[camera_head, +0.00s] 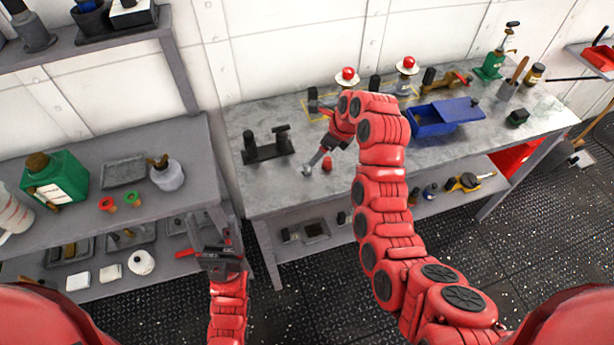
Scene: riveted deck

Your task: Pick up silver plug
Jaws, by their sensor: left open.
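A small silver-grey rounded piece (307,172) shows near the front edge of the workbench, at the lower end of a grey part below my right arm's bent end. It looks like the silver plug, but it is too small to be sure. My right gripper (317,158) appears to be that grey part; whether its jaws touch or hold the silver piece I cannot tell. A small red piece (327,164) stands just right of it. My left gripper (214,228) is open and empty, in front of the left shelf's right end, well away from the silver piece.
The grey workbench (240,115) carries a black stand (266,147), a blue toolbox (434,122) and two red-topped posts behind my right arm. The left shelf (190,145) holds a green canister (55,178), a tray and small red and green cups. Bench space around the black stand is clear.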

